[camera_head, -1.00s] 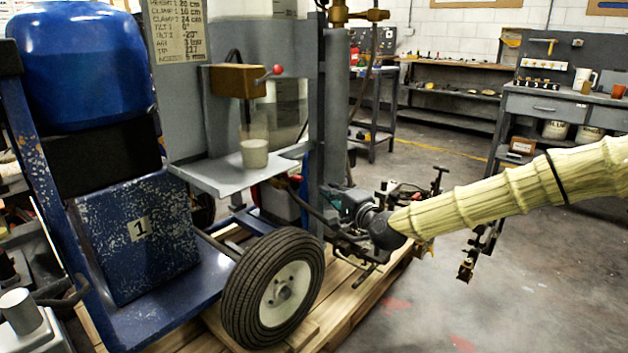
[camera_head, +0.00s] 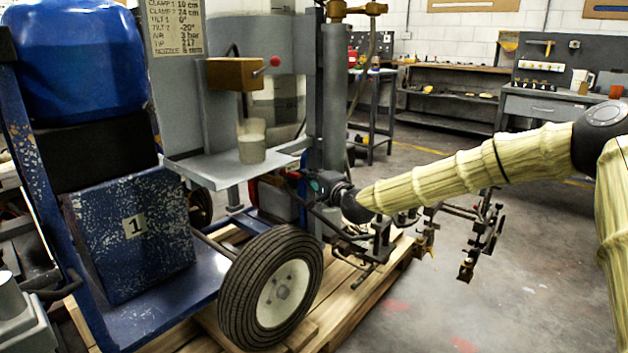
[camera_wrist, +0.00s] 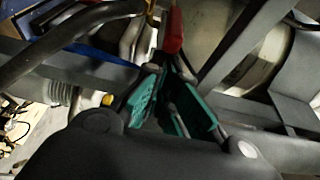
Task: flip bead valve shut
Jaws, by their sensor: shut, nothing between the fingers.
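A red handle (camera_wrist: 172,30) shows just beyond my fingertips in the wrist view, and a small red part (camera_head: 293,175) shows close by them in the head view. It looks like a valve lever, but I cannot tell for sure that it is the bead valve. My gripper (camera_head: 312,182) has teal fingers, which also show in the wrist view (camera_wrist: 168,82). It is shut and empty, low beside the grey post. I cannot tell whether the fingertips touch the red handle. The valve body is hidden among dark bars and hoses.
A brass-coloured box with a red-knobbed lever (camera_head: 275,61) is mounted above a grey shelf (camera_head: 215,170) holding a cup (camera_head: 251,146). A black-tyred wheel (camera_head: 272,288) stands below on a wooden pallet (camera_head: 345,290). Dark clamp arms (camera_head: 470,235) stick out under my arm. Open floor lies right.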

